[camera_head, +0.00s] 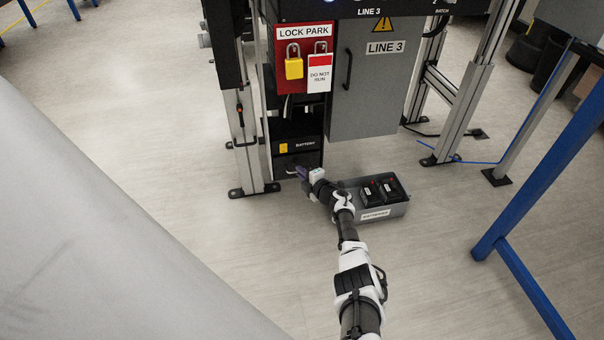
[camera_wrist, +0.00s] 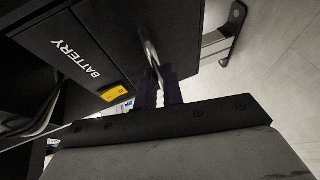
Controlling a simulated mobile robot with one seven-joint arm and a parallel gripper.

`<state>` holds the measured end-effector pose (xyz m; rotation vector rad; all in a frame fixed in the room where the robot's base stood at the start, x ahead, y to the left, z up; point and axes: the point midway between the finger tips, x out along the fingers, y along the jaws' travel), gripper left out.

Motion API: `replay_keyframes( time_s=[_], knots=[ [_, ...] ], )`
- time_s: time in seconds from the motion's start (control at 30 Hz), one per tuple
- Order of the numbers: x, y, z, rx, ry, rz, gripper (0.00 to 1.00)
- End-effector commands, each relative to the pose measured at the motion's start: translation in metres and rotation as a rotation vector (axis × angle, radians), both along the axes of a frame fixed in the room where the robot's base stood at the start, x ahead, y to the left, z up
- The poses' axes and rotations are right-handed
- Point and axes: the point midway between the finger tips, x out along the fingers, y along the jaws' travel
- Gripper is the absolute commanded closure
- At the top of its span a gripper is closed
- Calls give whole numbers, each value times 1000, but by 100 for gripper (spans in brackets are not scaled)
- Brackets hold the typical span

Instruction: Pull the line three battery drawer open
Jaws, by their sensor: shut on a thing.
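The line three battery drawer (camera_head: 310,158) is a black front low on the Line 3 station, with a white BATTERY label and a small yellow tab. In the wrist view the drawer front (camera_wrist: 95,35) shows tilted, with a slim metal bar handle (camera_wrist: 150,45). My gripper (camera_head: 303,173) is at the lower part of the drawer front. In the wrist view my gripper (camera_wrist: 160,88) has its dark fingers shut around the handle's near end. Whether the drawer stands out from the station at all cannot be told.
A grey bin (camera_head: 378,215) labelled BATTERIES, holding black and red battery packs, sits on the floor beside my gripper. The red LOCK PARK board (camera_head: 290,70) and grey Line 3 cabinet (camera_head: 365,95) are above. A metal post (camera_head: 250,150) stands left.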

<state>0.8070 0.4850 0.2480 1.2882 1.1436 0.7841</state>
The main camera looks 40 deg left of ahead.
Motion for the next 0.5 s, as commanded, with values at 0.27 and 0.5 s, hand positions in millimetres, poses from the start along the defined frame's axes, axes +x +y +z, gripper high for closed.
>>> replay_keyframes(
  time_s=[0.27, 0.5],
  knots=[
    [-8, -12, 5, -1, 4, -2, 100],
    [-32, -40, 6, -2, 5, -3, 100]
  ],
)
